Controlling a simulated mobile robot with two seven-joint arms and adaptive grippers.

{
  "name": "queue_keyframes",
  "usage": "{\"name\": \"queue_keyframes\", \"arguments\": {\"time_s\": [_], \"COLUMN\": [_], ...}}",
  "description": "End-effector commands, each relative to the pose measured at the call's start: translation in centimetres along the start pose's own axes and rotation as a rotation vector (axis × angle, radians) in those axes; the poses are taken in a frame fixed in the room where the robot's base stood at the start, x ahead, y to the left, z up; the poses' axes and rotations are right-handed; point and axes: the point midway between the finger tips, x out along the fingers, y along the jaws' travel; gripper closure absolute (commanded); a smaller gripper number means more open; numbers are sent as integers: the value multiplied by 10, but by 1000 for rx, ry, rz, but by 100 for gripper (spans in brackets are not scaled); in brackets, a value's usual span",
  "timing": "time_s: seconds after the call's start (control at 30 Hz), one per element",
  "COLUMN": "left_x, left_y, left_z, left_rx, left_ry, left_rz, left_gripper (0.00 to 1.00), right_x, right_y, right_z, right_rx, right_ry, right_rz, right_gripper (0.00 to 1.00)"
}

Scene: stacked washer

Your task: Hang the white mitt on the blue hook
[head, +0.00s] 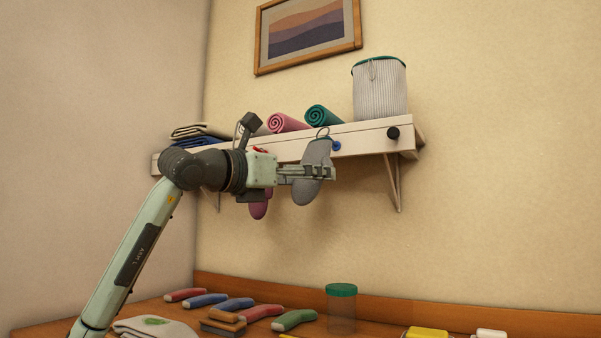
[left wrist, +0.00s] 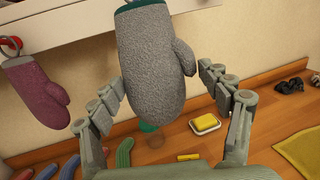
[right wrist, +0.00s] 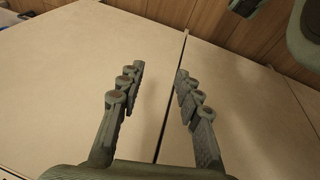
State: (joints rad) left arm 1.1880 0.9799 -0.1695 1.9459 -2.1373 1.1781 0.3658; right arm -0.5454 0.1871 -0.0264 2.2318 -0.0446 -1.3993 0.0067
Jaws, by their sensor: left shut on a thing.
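A pale grey mitt (head: 309,187) with a dark green cuff edge and a wire loop (head: 323,133) on top is the only light mitt I see. My left gripper (head: 318,172) is shut on it, and it hangs upright, thumb to the right in the left wrist view (left wrist: 152,62). The blue hook (head: 336,146) is on the shelf's front face, just right of the mitt's cuff in the head view. The loop looks up and left of the hook; I cannot tell whether they touch. My right gripper (right wrist: 158,85) is open and empty.
A pink mitt (head: 259,207) hangs left of the grey one, near the red hook (head: 260,150). A black hook (head: 393,133) is at the shelf's right end. The shelf (head: 365,141) carries rolled towels and a striped basket (head: 380,91). The counter below holds several items.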

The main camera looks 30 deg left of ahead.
Motion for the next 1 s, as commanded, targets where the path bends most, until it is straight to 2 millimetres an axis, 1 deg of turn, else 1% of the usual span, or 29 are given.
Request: {"name": "queue_keyframes", "arguments": {"time_s": [0.4,0.5,0.6,0.7,0.9,1.0], "left_x": [24,30,34,38,42,42], "left_y": [7,8,9,10,12,12], "left_z": [-1,-2,-8,-10,-14,-15], "left_rx": [-1,-2,-1,-1,0,0], "left_ry": [-1,0,1,0,-1,-1], "left_rz": [0,-1,-1,-1,0,0], "left_gripper": [49,49,49,49,49,49], "right_x": [16,21,28,27,17,13], "right_y": [-4,-5,-7,-7,-6,-5], "right_z": [-4,-2,3,4,-3,-4], "right_rx": [5,5,5,5,5,4], "right_ry": [2,-3,-14,-19,3,3], "right_rz": [-12,-15,-17,-17,-15,-13], "right_gripper": [66,66,66,66,66,66]}}
